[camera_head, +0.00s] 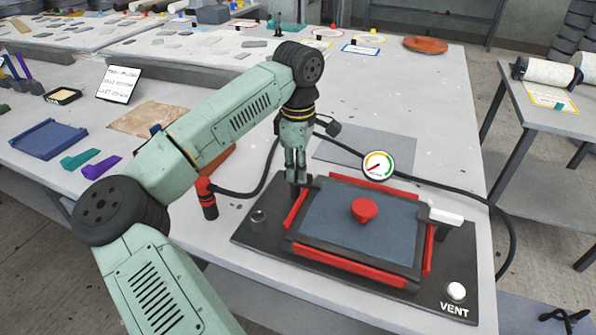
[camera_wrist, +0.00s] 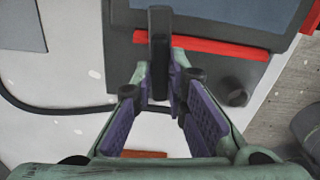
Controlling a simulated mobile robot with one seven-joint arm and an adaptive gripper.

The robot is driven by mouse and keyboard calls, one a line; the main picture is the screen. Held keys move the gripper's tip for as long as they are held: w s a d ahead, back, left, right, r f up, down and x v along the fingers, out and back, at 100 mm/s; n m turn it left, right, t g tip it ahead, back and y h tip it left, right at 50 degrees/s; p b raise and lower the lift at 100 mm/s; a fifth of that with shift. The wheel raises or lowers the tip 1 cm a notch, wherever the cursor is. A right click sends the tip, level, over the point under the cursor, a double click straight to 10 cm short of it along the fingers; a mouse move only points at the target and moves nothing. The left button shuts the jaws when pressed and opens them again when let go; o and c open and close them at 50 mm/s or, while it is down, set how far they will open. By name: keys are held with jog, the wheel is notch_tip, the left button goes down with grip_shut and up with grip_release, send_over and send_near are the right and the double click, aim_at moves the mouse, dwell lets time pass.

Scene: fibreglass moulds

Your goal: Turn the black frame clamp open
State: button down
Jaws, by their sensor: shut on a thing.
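The black frame clamp (camera_wrist: 158,25) is a narrow dark bar in the wrist view. It reaches across a red strip (camera_wrist: 215,47) at the edge of the mould frame. My gripper (camera_wrist: 160,80) has its purple-padded fingers closed around the near part of this bar. In the head view my gripper (camera_head: 297,178) points straight down at the back left corner of the frame (camera_head: 345,273). The fingers and arm partly hide the clamp there. The frame holds a blue-grey panel (camera_head: 335,222) with a red knob (camera_head: 364,209) in its middle.
The frame sits on a black base plate (camera_head: 262,240) with a white VENT button (camera_head: 457,291). A white-ended handle (camera_head: 445,216) is at its right. A gauge (camera_head: 378,165) stands behind. A black hose (camera_head: 470,193) crosses the table. A red-and-black fitting (camera_head: 207,198) stands left.

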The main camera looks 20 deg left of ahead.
jog(key=n+b, duration=0.2)
jog(key=n, duration=0.1)
jog(key=shift+w+f+n+b, duration=0.1)
jog(key=shift+f+n+b, duration=0.05)
jog(key=shift+n+b, duration=0.15)
jog(key=n+b, duration=0.2)
jog(key=n, duration=0.2)
jog(key=shift+w+a+n, duration=0.1)
jog(key=shift+n, duration=0.2)
jog(key=n+b, duration=0.1)
jog(key=n, duration=0.3)
jog(key=shift+w+a+b, duration=0.1)
jog(key=shift+a+b, duration=0.05)
jog(key=shift+b, duration=0.25)
jog(key=shift+a+n+b, duration=0.1)
jog(key=shift+n+b, duration=0.4)
jog(key=shift+n, duration=1.6)
jog(key=shift+r, duration=0.2)
jog(key=c, duration=1.6)
grip_release()
